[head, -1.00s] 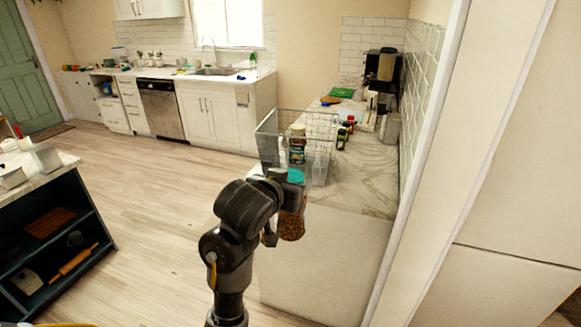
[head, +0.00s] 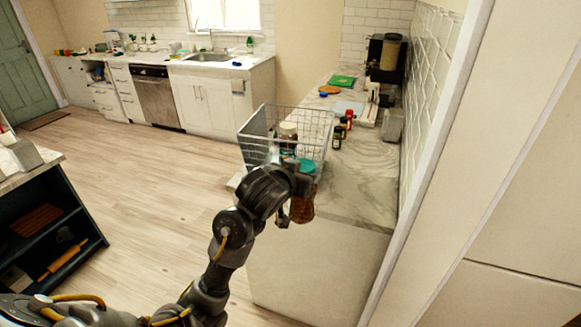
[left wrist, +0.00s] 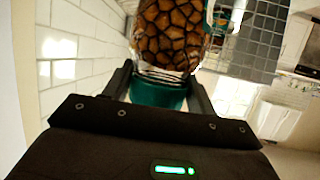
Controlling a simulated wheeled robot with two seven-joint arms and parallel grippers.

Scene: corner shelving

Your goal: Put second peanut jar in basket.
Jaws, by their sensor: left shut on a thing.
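The wire basket (head: 315,128) stands at the near left end of the marble counter. A jar with a light lid (head: 287,130) is inside it, partly hidden by the wires and my arm. My left gripper (head: 292,205) is at the basket's near side, shut on a peanut jar (head: 302,209) with a teal lid. In the left wrist view the held peanut jar (left wrist: 170,35) fills the top, its teal lid (left wrist: 158,92) between the fingers. The basket's grid (left wrist: 255,42) shows beyond it. My right gripper is out of view.
Small bottles (head: 346,122) stand on the counter (head: 360,185) right of the basket. A coffee maker (head: 386,58) is at the back by the tiled wall. A dark shelf unit (head: 45,220) stands at the left. The counter's near right part is clear.

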